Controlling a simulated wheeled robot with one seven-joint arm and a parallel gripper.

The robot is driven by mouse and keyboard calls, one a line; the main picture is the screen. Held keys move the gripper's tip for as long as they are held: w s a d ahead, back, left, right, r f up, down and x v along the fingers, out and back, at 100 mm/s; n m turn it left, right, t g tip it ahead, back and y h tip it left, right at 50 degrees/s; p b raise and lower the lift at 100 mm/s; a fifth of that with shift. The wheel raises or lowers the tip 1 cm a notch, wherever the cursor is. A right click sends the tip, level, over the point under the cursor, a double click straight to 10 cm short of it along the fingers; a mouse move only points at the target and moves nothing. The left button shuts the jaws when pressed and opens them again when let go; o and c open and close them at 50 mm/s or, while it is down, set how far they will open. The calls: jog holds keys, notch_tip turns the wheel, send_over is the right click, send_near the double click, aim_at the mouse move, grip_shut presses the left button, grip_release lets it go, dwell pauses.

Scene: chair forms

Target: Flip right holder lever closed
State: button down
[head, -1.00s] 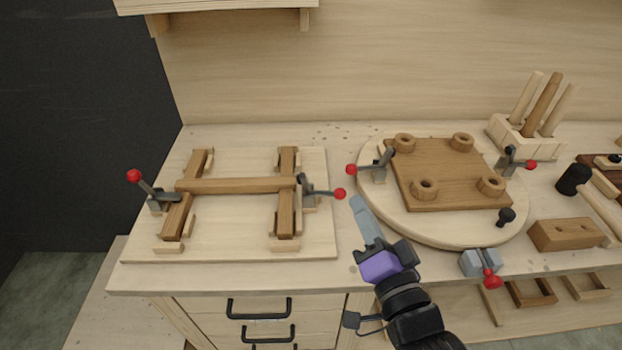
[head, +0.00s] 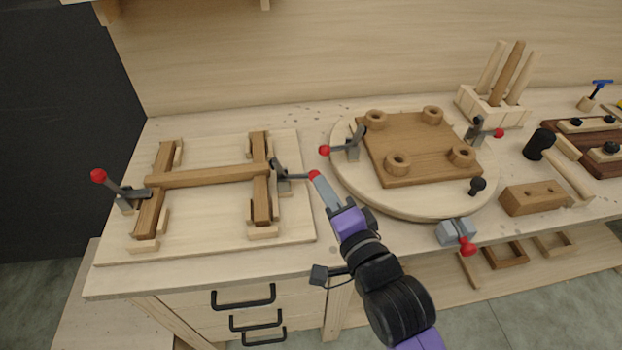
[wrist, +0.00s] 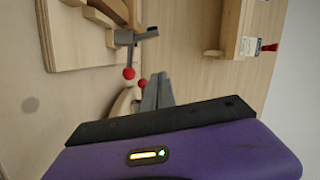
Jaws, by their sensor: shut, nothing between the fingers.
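The wooden frame jig (head: 205,228) lies at the left of the bench, holding an H-shaped set of wooden bars (head: 205,177). Its right holder (head: 279,180) is a grey clamp whose lever points right, ending in a red knob (head: 314,174). The lever looks roughly level. In the wrist view this lever (wrist: 137,37) and knob (wrist: 129,73) show left of my fingers. My gripper (head: 321,184) is shut and empty, its tips right beside the knob; I cannot tell if they touch. The left holder's lever (head: 112,187) stands tilted up with its own red knob.
A round board (head: 415,212) with a wooden seat panel (head: 415,145) and clamps stands close right of my gripper; one clamp's red knob (head: 325,150) is near the fingertips. A mallet (head: 540,145) and a wooden block (head: 535,198) lie farther right. Drawers (head: 243,318) are below.

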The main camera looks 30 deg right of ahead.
jog(key=shift+w+a+f+p, duration=0.25)
jog(key=shift+w+a, duration=0.25)
jog(key=shift+w, duration=1.15)
jog(key=shift+w+a+f+p, duration=0.25)
jog(key=shift+w+a, duration=0.25)
jog(key=shift+w, duration=1.15)
jog(key=shift+w+a+f+p, duration=0.25)
jog(key=shift+w+a, duration=0.25)
jog(key=shift+w, duration=1.15)
